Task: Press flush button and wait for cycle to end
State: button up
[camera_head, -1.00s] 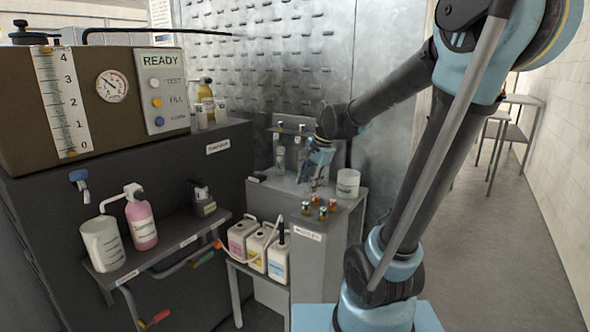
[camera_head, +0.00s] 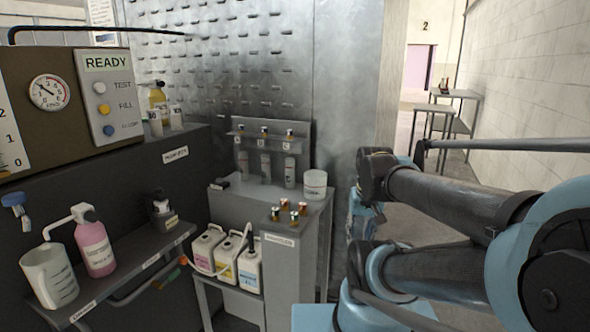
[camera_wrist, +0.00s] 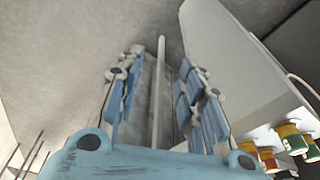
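The control panel (camera_head: 107,97) is at the upper left in the head view, on a brown machine body, with a lit READY sign. It carries a white button (camera_head: 100,88) marked TEST, a yellow one (camera_head: 104,109) marked FILL, and a blue one (camera_head: 108,130) whose label is too blurred to read. No button can be read as flush. In the head view my gripper is mostly hidden beside my arm, right of the bench and far from the panel.
A shelf below the machine holds a pink bottle (camera_head: 95,243) and a white jug (camera_head: 49,276). Several small capped vials (camera_head: 293,211) stand on the grey bench near my arm. Canisters (camera_head: 249,268) stand low beside it.

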aim_at(109, 130)
jog(key=u, duration=1.75)
